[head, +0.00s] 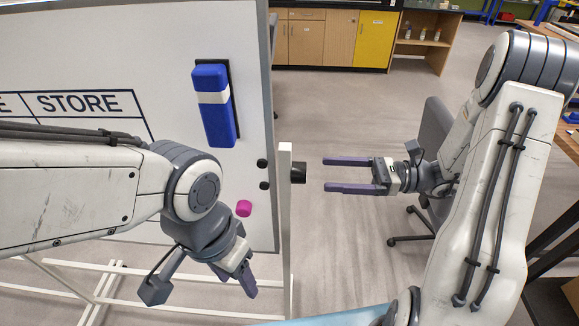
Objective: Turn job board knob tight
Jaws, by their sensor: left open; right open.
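The job board (110,50) is a white board in a frame at the left, with "STORE" lettering on it. A black knob (299,172) sticks out from the right side of the board's white upright post (284,215). My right gripper (324,174) is open and empty, its two purple fingers pointing left at the knob. The fingertips are a little to the right of the knob and appear apart from it. My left gripper (250,284) hangs low in front of the board, pointing down and to the right, open, with no object seen in it.
A blue eraser (215,120) with a white band is on the board. A magenta magnet (244,208) and two small black round pieces (262,172) sit near its right edge. A grey chair (434,130) stands behind my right arm. Cabinets (325,40) line the back.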

